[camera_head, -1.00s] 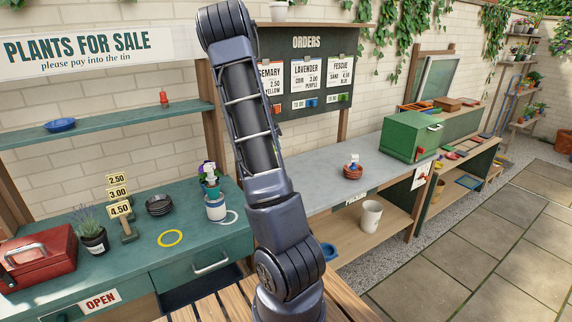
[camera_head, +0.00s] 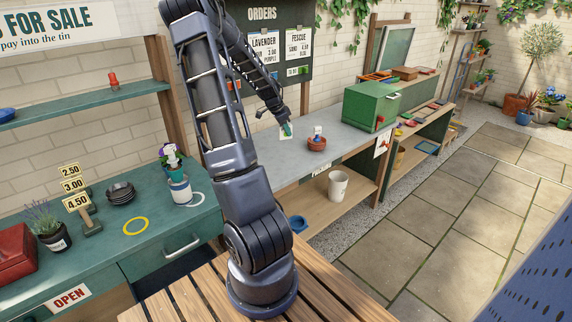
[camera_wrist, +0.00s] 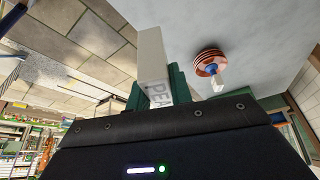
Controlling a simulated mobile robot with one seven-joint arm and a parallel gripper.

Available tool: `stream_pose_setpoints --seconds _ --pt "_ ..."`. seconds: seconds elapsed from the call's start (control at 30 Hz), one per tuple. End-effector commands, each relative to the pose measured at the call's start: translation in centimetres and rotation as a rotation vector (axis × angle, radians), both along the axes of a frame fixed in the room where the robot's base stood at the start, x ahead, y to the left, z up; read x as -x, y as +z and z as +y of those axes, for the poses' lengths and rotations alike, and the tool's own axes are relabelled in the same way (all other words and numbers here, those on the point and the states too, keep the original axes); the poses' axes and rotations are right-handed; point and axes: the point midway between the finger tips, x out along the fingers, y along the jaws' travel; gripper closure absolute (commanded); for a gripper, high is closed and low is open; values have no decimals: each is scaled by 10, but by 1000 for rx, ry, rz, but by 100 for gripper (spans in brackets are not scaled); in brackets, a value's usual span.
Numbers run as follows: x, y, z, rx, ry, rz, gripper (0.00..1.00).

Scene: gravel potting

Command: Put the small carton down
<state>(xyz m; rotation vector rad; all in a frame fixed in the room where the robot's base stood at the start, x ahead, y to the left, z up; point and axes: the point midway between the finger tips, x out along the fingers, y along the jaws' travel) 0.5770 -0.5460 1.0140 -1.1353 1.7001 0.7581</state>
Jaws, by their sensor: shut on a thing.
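The small carton shows in the wrist view (camera_wrist: 153,55) as a narrow white box with the letters "PEA" on its near end. My gripper (camera_wrist: 158,88) has green fingers shut on either side of it. In the head view, the carton (camera_head: 285,134) hangs below my gripper (camera_head: 287,127), over or near the grey bench top (camera_head: 262,170). I cannot tell whether its lower end touches the bench. My gripper partly hides it.
A stack of terracotta saucers (camera_head: 316,146) with a small blue and white item on it stands just right of the carton. A green box (camera_head: 370,107) is farther right. A white bucket (camera_head: 338,185) stands on the lower shelf. Bare bench lies left of the saucers.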

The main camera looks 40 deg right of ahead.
Motion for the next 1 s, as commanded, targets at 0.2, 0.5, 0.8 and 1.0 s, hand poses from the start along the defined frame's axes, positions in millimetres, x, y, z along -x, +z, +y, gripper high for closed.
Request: stream_pose_setpoints --seconds 0.2,0.5,0.8,1.0 --pt "1 -50 0 -2 -1 4 100" --pt "1 -108 0 -1 0 3 100" --pt "0 -128 0 -1 1 2 100" --pt "1 -154 0 -1 0 3 100"
